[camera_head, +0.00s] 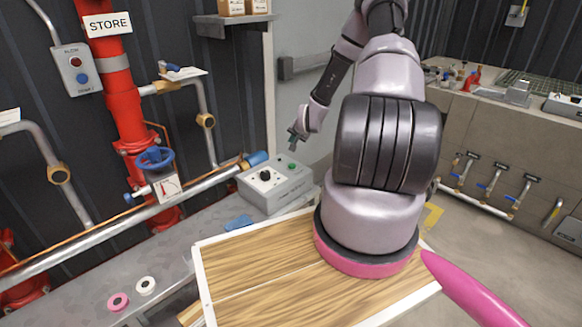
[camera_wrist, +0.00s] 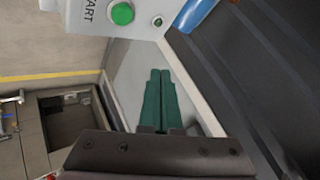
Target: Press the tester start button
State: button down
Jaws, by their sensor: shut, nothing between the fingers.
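The tester (camera_head: 275,184) is a grey box on the bench at the middle left of the head view, with a black knob (camera_head: 265,175) and a green start button (camera_head: 292,166) on its top. In the wrist view the green button (camera_wrist: 122,13) sits at the top, beside the letters "ART" on the light panel. My gripper (camera_head: 293,138) is above and behind the tester in the head view, apart from it. In the wrist view its green fingers (camera_wrist: 158,98) are together and empty, pointing toward the panel, with the button up and to the left of the tips.
A blue-ended pipe (camera_head: 255,159) runs close behind the tester; its blue end (camera_wrist: 195,12) also shows in the wrist view. A red riser (camera_head: 124,105) and a control box with blue and red buttons (camera_head: 76,69) are at left.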

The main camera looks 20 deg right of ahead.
aim_at(293, 167)
jog(key=shift+f, duration=4.4)
jog(key=shift+f, duration=0.1)
jog(key=shift+f, duration=0.3)
jog(key=shift+f, duration=0.5)
jog(key=shift+r, duration=0.9)
jog(key=shift+r, duration=0.1)
jog(key=shift+r, duration=2.4)
